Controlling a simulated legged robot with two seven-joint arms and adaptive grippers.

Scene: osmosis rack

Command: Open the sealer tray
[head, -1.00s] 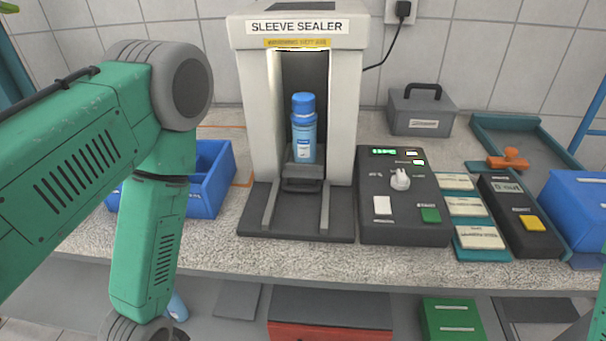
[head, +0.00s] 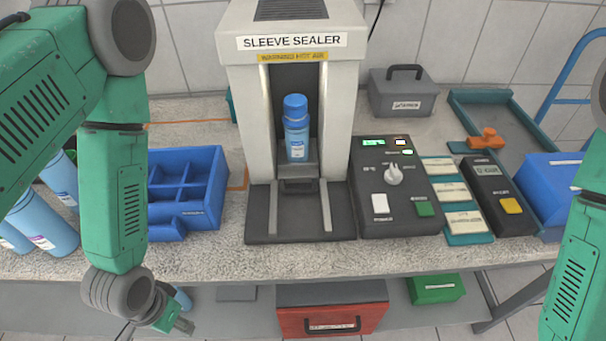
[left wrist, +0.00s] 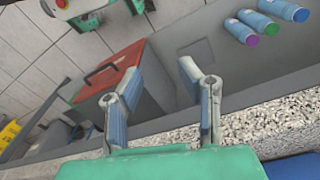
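The sleeve sealer (head: 242,110) is a pale housing with an open front, standing on the counter. Its dark tray with a black handle (head: 298,187) sits at the foot of the opening, at the back of two rails on a black base (head: 330,222). A blue capped bottle (head: 297,140) stands upright on the tray inside the opening. My left gripper (head: 184,328) hangs below the counter's front edge, left of the sealer and well away from the tray. In the left wrist view its fingers (left wrist: 163,90) are spread and empty. My right arm shows at the right edge; its gripper is out of view.
A control box (head: 393,190) stands right of the sealer. A divided blue bin (head: 188,200) is to its left, with blue bottles (head: 45,222) further left. The counter edge (head: 230,264) lies between my left gripper and the tray. A red box (head: 330,315) sits below.

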